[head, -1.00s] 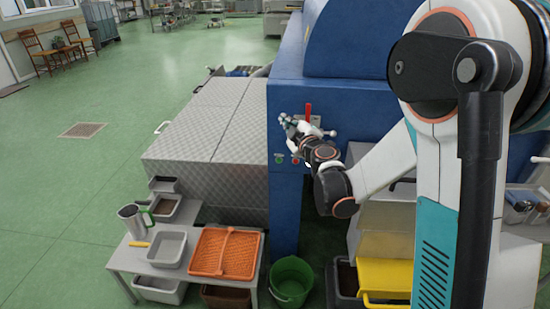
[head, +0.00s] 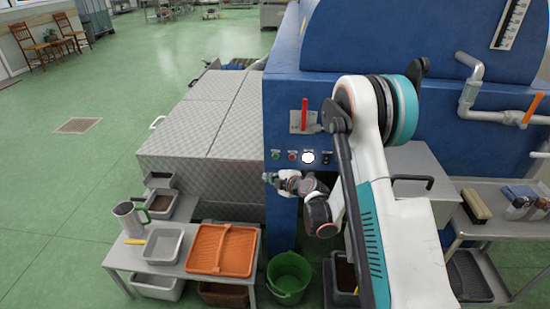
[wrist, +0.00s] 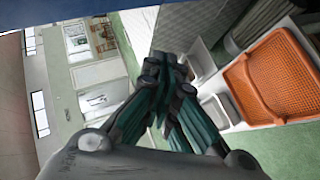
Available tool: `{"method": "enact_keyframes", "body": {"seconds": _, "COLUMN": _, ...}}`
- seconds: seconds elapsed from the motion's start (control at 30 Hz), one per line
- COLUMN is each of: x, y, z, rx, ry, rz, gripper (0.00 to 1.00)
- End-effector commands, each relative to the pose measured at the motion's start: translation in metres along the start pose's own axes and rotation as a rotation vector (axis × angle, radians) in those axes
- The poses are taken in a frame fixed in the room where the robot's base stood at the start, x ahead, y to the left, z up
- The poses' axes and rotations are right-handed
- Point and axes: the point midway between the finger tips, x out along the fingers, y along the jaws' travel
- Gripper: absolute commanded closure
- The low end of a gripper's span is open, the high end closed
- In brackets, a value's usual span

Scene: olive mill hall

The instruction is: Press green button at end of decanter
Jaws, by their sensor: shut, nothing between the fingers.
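The blue decanter housing (head: 282,110) stands at the centre, with a row of small controls on its end face. The green button (head: 276,155) is at the left of that row in the head view. A red button (head: 292,156), a bright white round control (head: 308,157) and a dark switch (head: 326,158) sit to its right. My gripper (head: 268,177) is shut and empty, a little below the green button in the picture. Whether it touches the panel cannot be told. In the wrist view my gripper (wrist: 168,68) has its fingers together; the button does not show there.
A red lever (head: 305,114) stands above the buttons. A metal-clad box (head: 200,145) is left of the housing. Below are a low table with an orange tray (head: 222,249), also in the wrist view (wrist: 275,75), and a green bucket (head: 289,275). Open floor lies left.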

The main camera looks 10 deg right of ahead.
Motion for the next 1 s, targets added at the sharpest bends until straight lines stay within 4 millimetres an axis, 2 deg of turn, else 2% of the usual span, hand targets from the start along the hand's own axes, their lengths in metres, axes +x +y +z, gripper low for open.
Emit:
{"method": "enact_keyframes", "body": {"seconds": 0.37, "x": 0.004, "y": 0.005, "z": 0.003, "rx": 0.001, "ry": 0.0, "rz": 0.002, "gripper": 1.0}}
{"method": "enact_keyframes", "body": {"seconds": 1.0, "x": 0.055, "y": 0.041, "z": 0.041, "rx": 0.001, "ry": 0.0, "rz": 0.001, "gripper": 1.0}}
